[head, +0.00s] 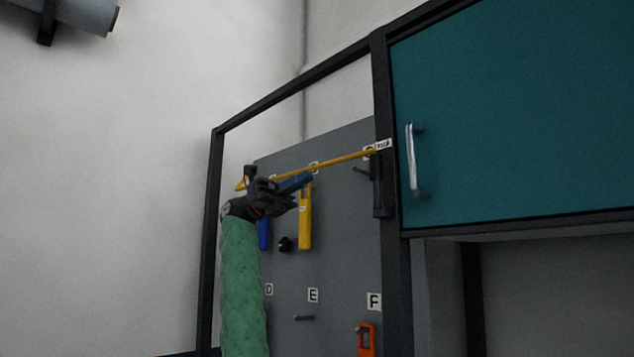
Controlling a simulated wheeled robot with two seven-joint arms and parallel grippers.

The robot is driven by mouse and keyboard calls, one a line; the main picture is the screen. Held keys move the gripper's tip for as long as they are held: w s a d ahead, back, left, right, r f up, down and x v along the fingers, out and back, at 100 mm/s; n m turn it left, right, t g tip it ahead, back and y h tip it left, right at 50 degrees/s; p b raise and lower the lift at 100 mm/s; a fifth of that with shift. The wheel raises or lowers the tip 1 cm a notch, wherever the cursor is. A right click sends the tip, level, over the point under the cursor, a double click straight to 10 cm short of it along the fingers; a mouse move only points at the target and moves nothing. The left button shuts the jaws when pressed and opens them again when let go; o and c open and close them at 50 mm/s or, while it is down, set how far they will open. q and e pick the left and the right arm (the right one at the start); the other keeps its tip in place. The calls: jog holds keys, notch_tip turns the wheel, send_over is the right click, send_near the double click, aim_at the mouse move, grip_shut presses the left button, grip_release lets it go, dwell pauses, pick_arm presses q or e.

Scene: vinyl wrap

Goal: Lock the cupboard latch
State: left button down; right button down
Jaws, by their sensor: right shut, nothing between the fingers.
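The teal cupboard door (510,110) is closed at the upper right, with a silver vertical handle (412,160) near its left edge. A long thin yellow bar (340,159) runs left from a small white label (383,145) on the dark post beside the door. A dark vertical piece (377,185) sits on the post below the label; I cannot tell which part is the latch. My right gripper (290,187) is shut and empty, close to the bar's left part and overlapping it in view. I cannot tell whether they touch. My left gripper is out of view.
A grey tool board (340,255) with lettered labels and pegs stands behind my right arm. A yellow tool (305,220), a blue tool (263,234) and an orange tool (366,340) hang there. A dark frame (212,230) edges the board.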

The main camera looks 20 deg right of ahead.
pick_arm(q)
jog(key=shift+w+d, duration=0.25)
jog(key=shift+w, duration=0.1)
pick_arm(e)
jog(key=shift+w+a+r, duration=0.1)
jog(key=shift+w+a, duration=0.2)
jog(key=shift+w, duration=0.15)
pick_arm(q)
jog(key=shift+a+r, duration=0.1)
